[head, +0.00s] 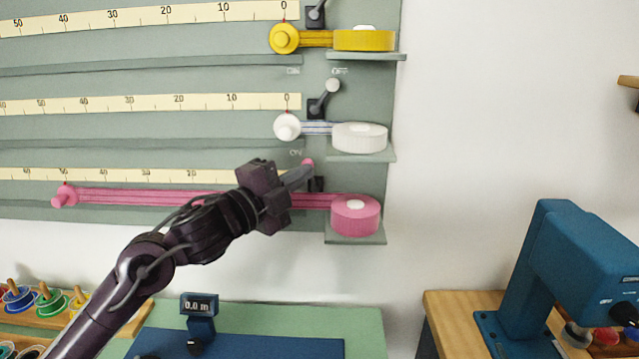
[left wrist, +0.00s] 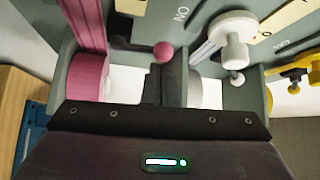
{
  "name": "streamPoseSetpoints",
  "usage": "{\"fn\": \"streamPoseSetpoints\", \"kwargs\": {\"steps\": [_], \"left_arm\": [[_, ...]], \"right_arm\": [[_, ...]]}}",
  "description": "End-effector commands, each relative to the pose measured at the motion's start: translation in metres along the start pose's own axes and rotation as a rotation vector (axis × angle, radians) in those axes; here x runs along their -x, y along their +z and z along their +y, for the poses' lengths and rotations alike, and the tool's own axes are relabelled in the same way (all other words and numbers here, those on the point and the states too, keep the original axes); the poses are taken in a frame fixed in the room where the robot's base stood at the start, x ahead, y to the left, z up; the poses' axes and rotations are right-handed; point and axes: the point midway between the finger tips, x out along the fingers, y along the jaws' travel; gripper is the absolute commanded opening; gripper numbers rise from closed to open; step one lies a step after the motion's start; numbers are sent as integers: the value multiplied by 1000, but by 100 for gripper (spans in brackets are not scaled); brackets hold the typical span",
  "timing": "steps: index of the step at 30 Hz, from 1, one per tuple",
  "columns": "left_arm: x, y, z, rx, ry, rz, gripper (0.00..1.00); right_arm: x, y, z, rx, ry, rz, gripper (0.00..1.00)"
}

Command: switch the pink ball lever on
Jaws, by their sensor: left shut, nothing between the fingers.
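The pink ball lever (head: 308,162) is on the green wall panel, above the pink tape roll (head: 354,214). Its pink ball shows just above my fingertips in the head view; its dark base is partly hidden. In the left wrist view the pink ball (left wrist: 164,52) is right by the tips of my fingers. My left gripper (head: 304,176) is shut and empty, its fingers pointing right at the lever. Whether they touch the ball I cannot tell. My left gripper also shows in the left wrist view (left wrist: 172,72). My right gripper is not in view.
Above are a white ball lever (head: 332,86) with a white roll (head: 360,137), and a dark lever (head: 316,14) near a yellow roll (head: 364,40). A pink strip (head: 130,196) runs left from its roll. A blue machine (head: 580,265) stands at right. The white wall between is clear.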

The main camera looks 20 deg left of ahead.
Motion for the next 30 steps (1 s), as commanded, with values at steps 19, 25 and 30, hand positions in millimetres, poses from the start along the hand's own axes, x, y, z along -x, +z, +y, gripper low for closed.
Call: {"fn": "streamPoseSetpoints", "kwargs": {"steps": [19, 25, 30], "left_arm": [[2, 3, 1, 53, -47, -1, 0], [3, 4, 1, 60, -53, -2, 0], [3, 4, 1, 65, -57, -2, 0]], "right_arm": [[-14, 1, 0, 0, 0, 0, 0], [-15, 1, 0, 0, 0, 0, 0], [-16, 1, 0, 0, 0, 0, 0]]}}
